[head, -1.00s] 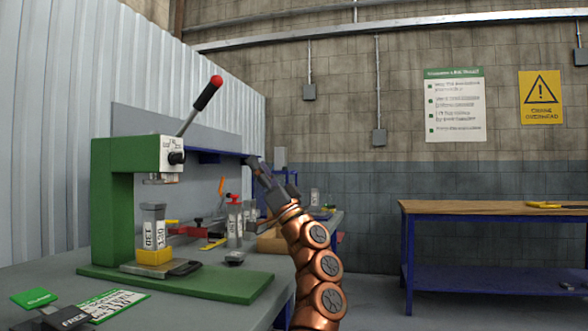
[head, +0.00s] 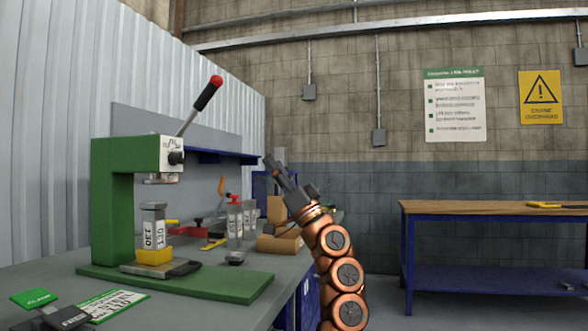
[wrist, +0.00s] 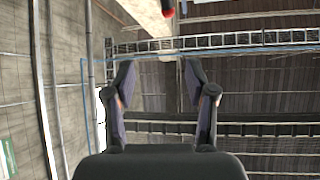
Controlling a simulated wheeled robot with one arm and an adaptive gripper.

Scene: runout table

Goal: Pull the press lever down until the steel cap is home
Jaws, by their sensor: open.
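The green press (head: 112,200) stands on the grey bench at the left in the head view. Its lever (head: 198,107) slants up to the right from the white head and ends in a black grip with a red tip. Under the ram, a clear labelled cylinder with a grey top (head: 153,225) stands upright in a yellow holder (head: 154,256). I cannot tell for sure that this top is the steel cap. My gripper (head: 275,165) is right of the press and lower than the lever's grip, apart from it. In the wrist view my gripper (wrist: 156,80) is open and empty.
Red-topped clear cylinders (head: 235,220) and small tools stand farther back on the bench. Green and black tags (head: 60,310) lie at its front left. A blue wood-topped table (head: 490,208) stands at the right. The air between lever and gripper looks clear.

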